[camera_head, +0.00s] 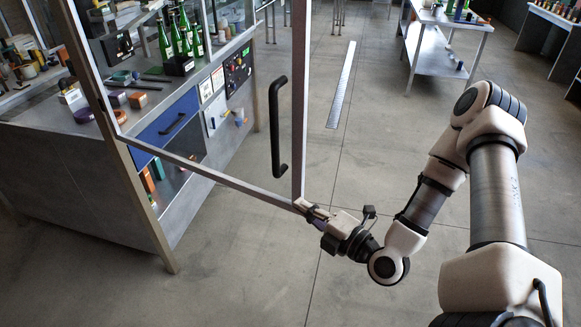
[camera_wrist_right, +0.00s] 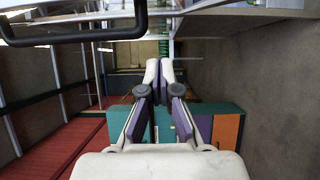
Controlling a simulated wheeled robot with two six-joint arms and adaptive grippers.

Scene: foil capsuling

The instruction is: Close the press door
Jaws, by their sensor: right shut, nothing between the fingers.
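The press door (camera_head: 215,174) is a clear panel in a light metal frame. It stands open, swung out from the brownish post (camera_head: 128,170) of the press at the left. Its black bar handle (camera_head: 277,128) is upright near the free edge; a black bar handle also shows at the top left of the right wrist view (camera_wrist_right: 80,36). My right gripper (camera_head: 309,209) is shut and empty at the door's lower free corner; I cannot tell whether it touches the frame. Its closed fingers show in the wrist view (camera_wrist_right: 159,72). My left gripper is out of view.
Inside the press area, a bench with a blue drawer (camera_head: 170,122) holds green bottles (camera_head: 180,38) and small blocks. Coloured boxes (camera_wrist_right: 215,124) lie beyond my fingers in the wrist view. A table (camera_head: 437,45) stands at the back right. The floor between is clear, with a drain grate (camera_head: 341,85).

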